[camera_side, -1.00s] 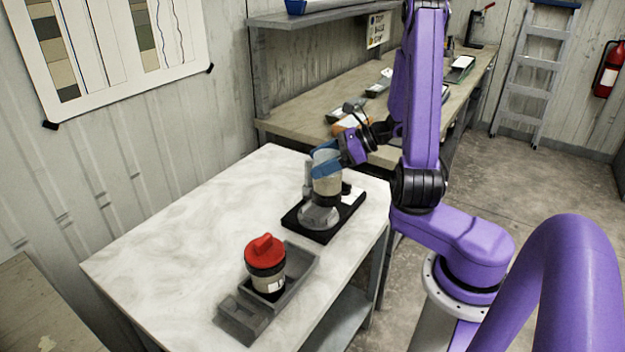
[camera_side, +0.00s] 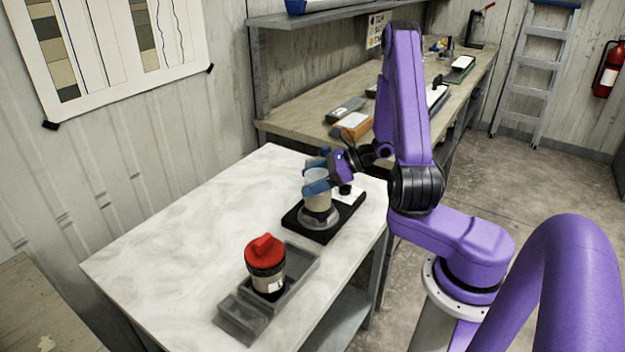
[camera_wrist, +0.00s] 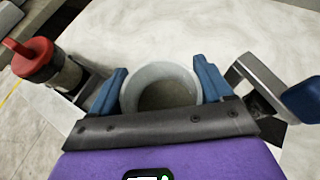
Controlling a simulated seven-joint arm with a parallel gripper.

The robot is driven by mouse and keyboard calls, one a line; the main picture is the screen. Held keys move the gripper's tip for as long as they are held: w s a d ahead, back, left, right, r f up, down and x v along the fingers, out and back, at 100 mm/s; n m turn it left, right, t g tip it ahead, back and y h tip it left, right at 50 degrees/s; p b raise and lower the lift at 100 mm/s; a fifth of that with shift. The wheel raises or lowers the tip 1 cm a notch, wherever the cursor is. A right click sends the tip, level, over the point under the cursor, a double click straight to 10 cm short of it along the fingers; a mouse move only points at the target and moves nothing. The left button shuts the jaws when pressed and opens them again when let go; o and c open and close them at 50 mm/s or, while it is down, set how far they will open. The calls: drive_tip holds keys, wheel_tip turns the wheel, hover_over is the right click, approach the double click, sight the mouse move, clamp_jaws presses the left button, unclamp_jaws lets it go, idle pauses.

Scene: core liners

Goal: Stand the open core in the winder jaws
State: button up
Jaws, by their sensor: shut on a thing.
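The open core (camera_side: 317,203) is a pale cylinder with an open top. It stands upright at the winder (camera_side: 308,227), which has a black base and grey round jaws. Its lower end is down at the grey jaws; whether it is fully seated is hidden. My gripper (camera_side: 317,174) has blue fingers, shut on the upper part of the core from two sides. In the wrist view the open core (camera_wrist: 160,72) shows its round rim and hollow inside between the fingers (camera_wrist: 161,92).
A red-capped core (camera_side: 266,262) stands in a grey tray (camera_side: 304,262) nearer the front; it also shows in the wrist view (camera_wrist: 40,62). The left of the white marbled table (camera_side: 190,235) is clear. A workbench (camera_side: 290,108) with several items stands behind.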

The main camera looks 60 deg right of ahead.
drive_tip(key=shift+f, duration=0.15)
drive_tip(key=o, duration=1.8)
